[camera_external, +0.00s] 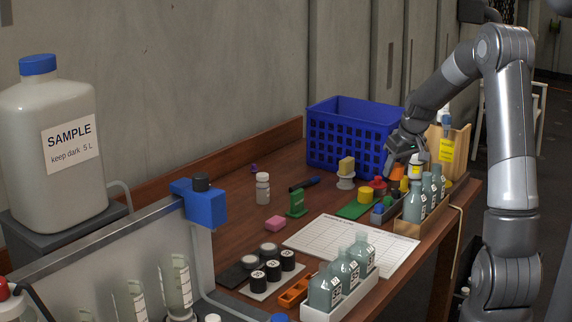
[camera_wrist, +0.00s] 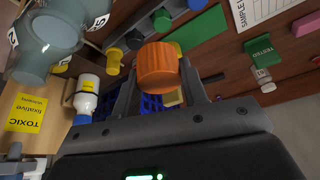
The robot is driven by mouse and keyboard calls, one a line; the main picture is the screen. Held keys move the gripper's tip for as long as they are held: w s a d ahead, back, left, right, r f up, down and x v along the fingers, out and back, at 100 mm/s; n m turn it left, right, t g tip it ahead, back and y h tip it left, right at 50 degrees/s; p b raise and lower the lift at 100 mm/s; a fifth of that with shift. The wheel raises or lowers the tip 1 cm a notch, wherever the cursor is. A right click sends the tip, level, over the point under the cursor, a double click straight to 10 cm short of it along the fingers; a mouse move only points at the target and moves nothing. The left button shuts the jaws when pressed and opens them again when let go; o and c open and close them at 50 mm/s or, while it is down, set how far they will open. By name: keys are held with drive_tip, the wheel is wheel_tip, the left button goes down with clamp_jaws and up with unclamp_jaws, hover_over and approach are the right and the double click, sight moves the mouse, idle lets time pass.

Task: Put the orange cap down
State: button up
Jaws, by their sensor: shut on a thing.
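The orange cap (camera_wrist: 157,66) is ribbed and sits between the two fingers of my gripper (camera_wrist: 160,88) in the wrist view. The gripper is shut on it. In the external view my gripper (camera_external: 394,162) is over the right end of the wooden bench (camera_external: 235,218), near the blue basket and the bottle rack. An orange patch just below the fingers there looks like the cap (camera_external: 397,173). How far the cap is above the bench is hard to tell.
A wooden rack of grey bottles (camera_external: 414,206) stands close on the right. The blue basket (camera_external: 335,150) is behind. A green mat (camera_external: 354,210), a yellow block (camera_external: 366,195) and a red piece (camera_external: 377,184) lie nearby. A white sheet (camera_external: 340,240) lies in front.

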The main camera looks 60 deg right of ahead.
wheel_tip(320, 180, up, 6)
drive_tip(key=shift+w+f, duration=0.1)
drive_tip(key=shift+f, duration=0.15)
drive_tip(key=w, duration=0.8)
drive_tip(key=n+y, duration=0.2)
drive_tip(key=n, duration=0.2)
hover_over(230, 211)
drive_tip(key=shift+t, duration=0.3)
wheel_tip(230, 211, down, 17)
drive_tip(key=shift+s+r, duration=0.1)
drive_tip(key=o, duration=0.9)
